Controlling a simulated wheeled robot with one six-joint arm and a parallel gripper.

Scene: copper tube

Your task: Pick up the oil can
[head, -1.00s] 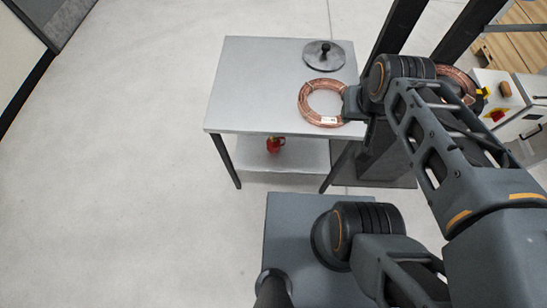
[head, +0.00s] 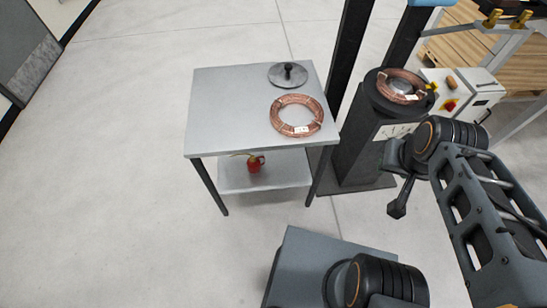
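A small red oil can (head: 256,164) with a thin pale spout stands on the lower shelf (head: 230,177) of the grey table. It is partly under the tabletop's front edge, with its lower part in view. My gripper (head: 398,209) hangs over open floor to the right of the table, well away from the can. It is small and dark here, and I cannot see whether its fingers are open or shut. Nothing visible hangs from it.
On the tabletop (head: 225,105) lie a copper tube coil (head: 297,103) and a grey disc with a knob (head: 288,75). Right of it stands a dark machine column (head: 362,150) bearing another copper coil (head: 384,86). A white control box (head: 470,88) stands farther right. Floor is clear left and in front.

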